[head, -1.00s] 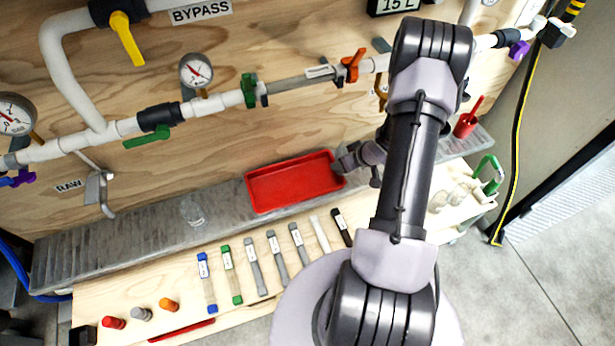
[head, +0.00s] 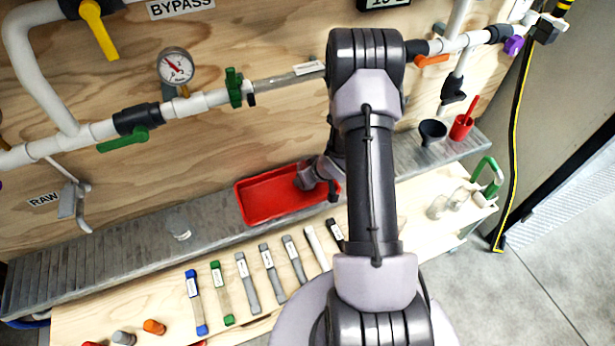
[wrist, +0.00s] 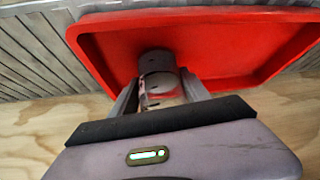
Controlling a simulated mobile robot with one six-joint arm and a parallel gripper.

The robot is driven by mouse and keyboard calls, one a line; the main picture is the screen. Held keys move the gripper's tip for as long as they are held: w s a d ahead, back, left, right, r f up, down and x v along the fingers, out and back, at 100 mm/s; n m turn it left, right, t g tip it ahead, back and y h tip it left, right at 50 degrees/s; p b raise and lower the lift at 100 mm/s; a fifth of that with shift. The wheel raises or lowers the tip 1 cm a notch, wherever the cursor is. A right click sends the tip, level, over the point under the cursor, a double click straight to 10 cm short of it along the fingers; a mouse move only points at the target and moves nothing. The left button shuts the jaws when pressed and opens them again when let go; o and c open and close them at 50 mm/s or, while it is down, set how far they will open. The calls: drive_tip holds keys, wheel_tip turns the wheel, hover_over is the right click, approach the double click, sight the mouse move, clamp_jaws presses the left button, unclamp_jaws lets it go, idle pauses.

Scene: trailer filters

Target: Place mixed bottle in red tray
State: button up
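The red tray (head: 262,197) lies on the grey ledge against the plywood wall, and its inside also shows in the wrist view (wrist: 110,45). My gripper (wrist: 160,92) is over the right part of the tray. Its two fingers are closed on the sides of a small clear bottle (wrist: 158,84) with greyish contents. Whether the bottle touches the tray floor I cannot tell. In the head view my gripper (head: 308,178) and wrist hide most of the held bottle.
A clear bottle (head: 178,224) stands on the ledge left of the tray. Other clear bottles (head: 440,206) stand at the right near a green handle (head: 488,172). Labelled strips (head: 247,284) lie on the board below. A black funnel (head: 433,132) and a red cup (head: 461,127) stand right.

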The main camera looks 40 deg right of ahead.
drive_tip(key=o, duration=0.3)
drive_tip(key=shift+o, duration=0.2)
drive_tip(key=shift+r, duration=0.2)
drive_tip(key=p+v, duration=0.5)
drive_tip(key=v, duration=0.7)
drive_tip(key=a+r+m+h, duration=0.1)
drive_tip(key=a+r, duration=0.2)
drive_tip(key=r, duration=0.7)
drive_tip(key=a+r+m+h, duration=0.1)
drive_tip(key=a+r, duration=0.2)
drive_tip(key=r, duration=0.7)
drive_tip(key=s+a+r+y, duration=0.1)
drive_tip(key=s+a+r, duration=0.3)
drive_tip(key=a, duration=0.3)
drive_tip(key=s+a+r+m+y, duration=0.1)
drive_tip(key=s+a+r+y, duration=0.1)
drive_tip(key=s+a+r, duration=0.2)
drive_tip(key=s+a+r+y, duration=0.1)
drive_tip(key=s+a+r, duration=0.2)
drive_tip(key=s+a, duration=0.4)
drive_tip(key=a, duration=0.2)
drive_tip(key=shift+a+r+m+g, duration=0.35)
drive_tip(key=shift+r+m+g, duration=0.05)
